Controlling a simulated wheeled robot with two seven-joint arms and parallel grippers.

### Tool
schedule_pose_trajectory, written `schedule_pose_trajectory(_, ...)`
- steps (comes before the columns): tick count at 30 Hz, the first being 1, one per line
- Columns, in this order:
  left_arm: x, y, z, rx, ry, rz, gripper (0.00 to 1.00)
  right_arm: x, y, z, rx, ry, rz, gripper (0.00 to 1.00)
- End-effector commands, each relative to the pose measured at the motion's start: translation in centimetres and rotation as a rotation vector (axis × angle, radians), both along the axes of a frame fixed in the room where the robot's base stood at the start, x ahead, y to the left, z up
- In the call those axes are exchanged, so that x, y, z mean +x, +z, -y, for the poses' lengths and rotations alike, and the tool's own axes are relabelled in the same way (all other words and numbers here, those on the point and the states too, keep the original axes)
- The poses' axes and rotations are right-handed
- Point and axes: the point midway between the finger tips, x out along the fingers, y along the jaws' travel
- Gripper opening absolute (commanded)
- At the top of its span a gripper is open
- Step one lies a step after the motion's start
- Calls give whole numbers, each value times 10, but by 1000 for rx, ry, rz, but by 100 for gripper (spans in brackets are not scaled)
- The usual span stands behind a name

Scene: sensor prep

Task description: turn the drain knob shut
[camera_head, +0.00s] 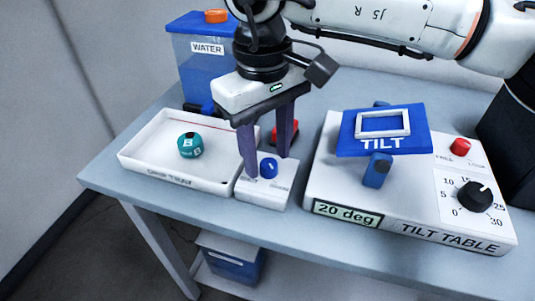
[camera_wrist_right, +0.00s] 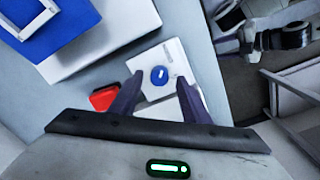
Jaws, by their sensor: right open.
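A round blue knob (camera_head: 268,168) sits on top of a small white box (camera_head: 266,193) with print on its top too blurred to read. The knob also shows in the right wrist view (camera_wrist_right: 159,75), with a short white mark on it. My right gripper (camera_head: 267,166) points down over this box, its purple fingers apart, one on each side of the knob. In the right wrist view the gripper (camera_wrist_right: 158,84) is open, with nothing held. I cannot tell whether a finger touches the knob.
A blue water tank (camera_head: 190,75) stands behind. A red object (camera_head: 287,130) is behind the box. The tilt table (camera_head: 322,185) stands right, its dial (camera_head: 475,196) in front.

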Motion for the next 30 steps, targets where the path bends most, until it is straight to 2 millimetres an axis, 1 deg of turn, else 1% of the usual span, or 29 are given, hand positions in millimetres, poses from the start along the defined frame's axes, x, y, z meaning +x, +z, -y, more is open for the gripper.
schedule_pose_trajectory(1,1,0,0,0,0,2,43,0,-5,0,0,0,-1,43)
schedule_pose_trajectory(4,3,2,0,-1,0,7,43,0,-10,1,0,0,0,43)
schedule_pose_trajectory(12,9,5,0,1,-1,19,43,0,-11,1,1,0,1,43)
schedule_pose_trajectory(14,9,5,0,1,-1,19,43,0,-11,1,1,-1,1,34)
schedule_pose_trajectory(18,9,5,-1,2,-2,19,43,0,-11,0,1,0,1,11)
schedule_pose_trajectory(20,9,5,-1,2,-2,19,43,0,-11,0,1,0,1,2)
schedule_pose_trajectory(26,8,4,-1,2,-2,17,43,0,-11,0,0,-11,0,2)
schedule_pose_trajectory(30,5,3,-1,2,-1,12,43,0,-11,0,1,-50,1,2)
